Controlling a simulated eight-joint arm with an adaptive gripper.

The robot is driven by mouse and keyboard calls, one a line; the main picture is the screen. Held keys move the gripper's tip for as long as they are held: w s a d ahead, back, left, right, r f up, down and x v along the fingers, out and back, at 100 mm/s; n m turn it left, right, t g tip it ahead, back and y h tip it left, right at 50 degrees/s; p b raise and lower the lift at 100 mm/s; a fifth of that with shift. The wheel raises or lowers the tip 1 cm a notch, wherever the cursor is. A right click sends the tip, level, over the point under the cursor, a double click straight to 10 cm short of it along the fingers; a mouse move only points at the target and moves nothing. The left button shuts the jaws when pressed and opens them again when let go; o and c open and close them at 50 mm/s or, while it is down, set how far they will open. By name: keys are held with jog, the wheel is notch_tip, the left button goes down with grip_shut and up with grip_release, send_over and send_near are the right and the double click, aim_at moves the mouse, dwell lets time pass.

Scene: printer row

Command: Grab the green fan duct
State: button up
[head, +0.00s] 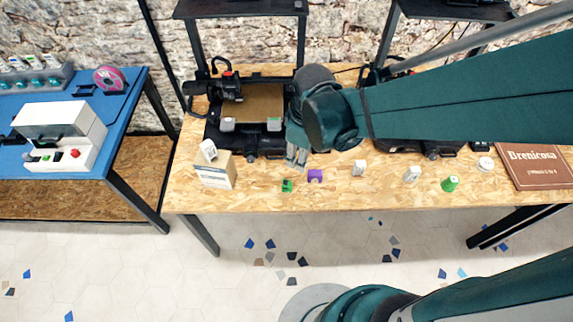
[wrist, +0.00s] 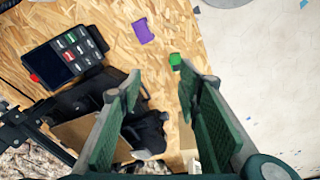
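The green fan duct (head: 287,186) is a small green part lying on the wooden table near its front edge. It also shows in the wrist view (wrist: 175,61), just beyond the tip of the right-hand finger. My gripper (head: 297,163) hangs behind the green part in the head view, pointing down. In the wrist view my gripper (wrist: 160,82) has its two green-padded fingers apart with nothing between the tips. The gripper and the green part appear apart.
A purple part (head: 314,175) lies right of the green one. A small box (head: 215,170) stands to the left. A printer (head: 250,105) is behind. White parts (head: 359,168) and a green-and-white item (head: 450,184) stand to the right, near a brown sign (head: 535,165).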

aim_at(287, 183)
jog(key=a+f+n+b, duration=0.1)
jog(key=f, duration=0.2)
jog(key=a+f+n+g+b, duration=0.1)
jog(key=f, duration=0.2)
jog(key=s+a+f+n+b, duration=0.1)
jog(key=a+f, duration=0.1)
jog(key=f, duration=0.1)
jog(key=shift+w+f+b, duration=0.1)
jog(key=shift+f+b, duration=0.25)
jog(key=shift+f, duration=0.95)
jog(key=shift+a+f+b, duration=0.1)
jog(key=shift+f+b, duration=0.9)
jog(key=shift+f, duration=1.6)
jog(key=c, duration=0.6)
